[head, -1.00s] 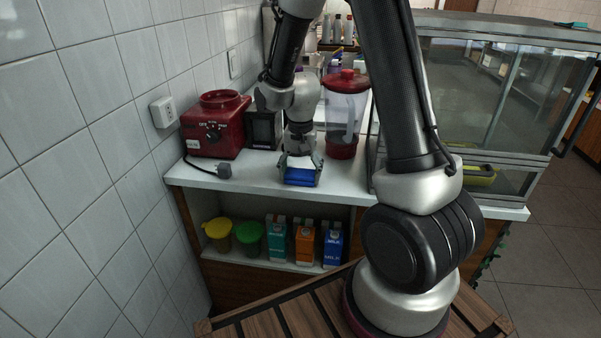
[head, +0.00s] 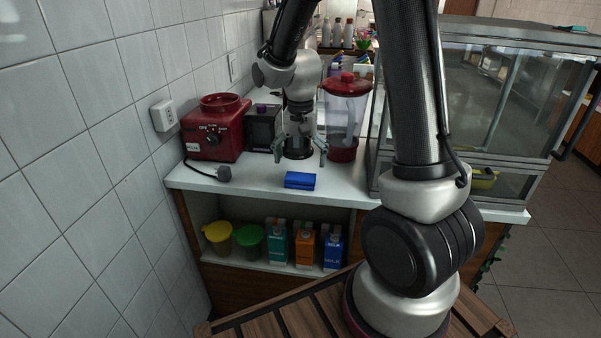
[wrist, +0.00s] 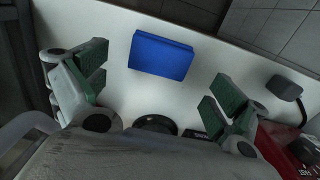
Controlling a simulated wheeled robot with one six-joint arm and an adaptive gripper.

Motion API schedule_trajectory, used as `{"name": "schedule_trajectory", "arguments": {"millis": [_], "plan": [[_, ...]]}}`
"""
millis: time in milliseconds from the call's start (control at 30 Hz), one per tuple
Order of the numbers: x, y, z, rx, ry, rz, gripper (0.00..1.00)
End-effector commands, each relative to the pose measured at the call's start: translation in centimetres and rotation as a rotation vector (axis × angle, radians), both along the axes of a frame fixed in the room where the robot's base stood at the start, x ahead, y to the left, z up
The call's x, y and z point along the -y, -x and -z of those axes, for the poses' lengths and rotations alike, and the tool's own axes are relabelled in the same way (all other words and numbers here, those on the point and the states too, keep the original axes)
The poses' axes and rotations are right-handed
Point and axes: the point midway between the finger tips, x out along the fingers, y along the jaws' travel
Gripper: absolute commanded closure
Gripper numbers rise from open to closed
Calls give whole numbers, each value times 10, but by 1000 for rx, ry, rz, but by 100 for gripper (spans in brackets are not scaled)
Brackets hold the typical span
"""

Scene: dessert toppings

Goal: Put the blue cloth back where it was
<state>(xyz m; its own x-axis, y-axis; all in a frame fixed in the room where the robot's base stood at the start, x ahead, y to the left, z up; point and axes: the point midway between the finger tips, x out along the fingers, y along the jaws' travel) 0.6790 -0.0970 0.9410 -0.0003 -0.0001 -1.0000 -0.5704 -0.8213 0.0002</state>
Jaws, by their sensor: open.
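The blue cloth (head: 300,180) lies folded on the white counter near its front edge in the head view. It also shows in the wrist view (wrist: 161,56), flat on the counter beyond my fingertips. My gripper (head: 301,158) is open and empty, above and behind the cloth and apart from it. In the wrist view its green-padded fingers (wrist: 160,88) are spread wide on either side, with bare counter between them.
A red blender base (head: 214,130) with a plug (head: 223,173) is at the left. A red-lidded jug (head: 346,115) stands right of my gripper. A glass case (head: 480,100) is farther right. Cartons (head: 304,246) and lidded tubs stand on the shelf below.

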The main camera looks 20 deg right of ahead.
Motion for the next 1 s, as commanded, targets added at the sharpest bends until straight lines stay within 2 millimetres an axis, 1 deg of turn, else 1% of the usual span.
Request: {"name": "schedule_trajectory", "arguments": {"millis": [33,200,367,467,567,600,667,700,767,800,900,1000], "plan": [[0,-1,-13,6,-1,0,3],[0,-1,-44,4,-1,0,3],[0,1,-60,3,-1,-3,3],[4,10,-75,23,-3,-28,3],[12,31,-102,67,-4,-91,3],[16,44,-114,90,-3,-127,3],[23,66,-133,131,1,-186,3],[27,82,-144,156,6,-228,3],[33,106,-157,195,16,-291,3],[36,122,-164,220,24,-331,3],[43,159,-176,275,49,-426,3],[48,188,-180,318,75,-503,3]]}}
